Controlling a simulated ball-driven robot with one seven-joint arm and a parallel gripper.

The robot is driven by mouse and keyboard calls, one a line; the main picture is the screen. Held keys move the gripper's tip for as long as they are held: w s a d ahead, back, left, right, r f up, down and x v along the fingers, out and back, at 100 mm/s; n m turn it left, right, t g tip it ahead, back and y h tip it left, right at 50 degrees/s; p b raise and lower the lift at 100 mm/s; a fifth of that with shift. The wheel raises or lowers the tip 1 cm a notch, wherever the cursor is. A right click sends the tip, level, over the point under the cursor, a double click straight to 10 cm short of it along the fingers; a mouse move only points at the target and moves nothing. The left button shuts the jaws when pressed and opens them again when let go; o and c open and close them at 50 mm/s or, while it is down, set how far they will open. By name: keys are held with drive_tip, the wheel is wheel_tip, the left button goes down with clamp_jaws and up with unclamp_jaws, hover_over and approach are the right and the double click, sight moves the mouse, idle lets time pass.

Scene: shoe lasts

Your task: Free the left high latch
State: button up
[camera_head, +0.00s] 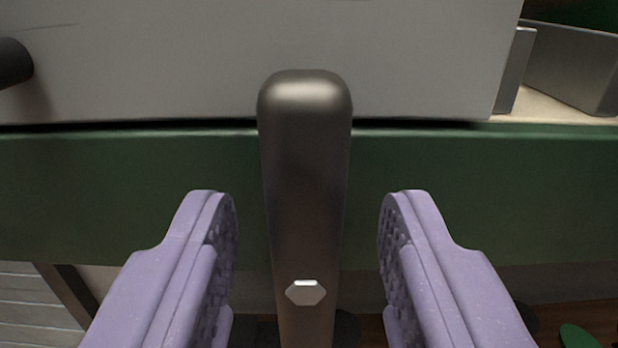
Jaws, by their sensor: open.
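A dark metal latch lever (305,190) with a rounded top stands upright in the middle of the view. It overlaps a green rail (150,190) and the lower edge of a grey panel (180,60). A small pale hexagonal bolt head (306,292) shows low on the lever. My gripper (307,215) is open, with one purple padded finger on each side of the lever. There is a visible gap between each finger and the lever. The lever's lower end runs out of the frame.
A dark round knob or bar end (14,62) sticks out at the upper left. At the upper right, grey metal box-like parts (575,65) stand on a pale surface. Below the green rail, a slatted grey surface (35,310) shows at the left, and a green round thing (578,337) lies at the lower right.

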drive_tip(key=shift+w, duration=0.1)
clamp_jaws()
drive_tip(key=shift+f+b, duration=0.1)
drive_tip(key=shift+b, duration=0.4)
drive_tip(key=m+b, duration=0.1)
drive_tip(key=b, duration=0.1)
drive_tip(key=m+b, duration=0.1)
drive_tip(key=b, duration=0.1)
drive_tip(key=shift+d+f+m, duration=0.15)
drive_tip(key=shift+f+m, duration=0.05)
drive_tip(key=shift+m, duration=0.2)
drive_tip(key=m+b, duration=0.2)
drive_tip(key=b, duration=0.1)
drive_tip(key=m+b, duration=0.3)
drive_tip(key=b, duration=0.1)
drive_tip(key=shift+d+f, duration=0.1)
drive_tip(key=shift+d, duration=0.1)
drive_tip(key=m+b, duration=0.3)
drive_tip(key=m, duration=0.2)
drive_tip(key=m+b, duration=0.3)
drive_tip(key=m, duration=0.2)
drive_tip(key=shift+d+f, duration=0.2)
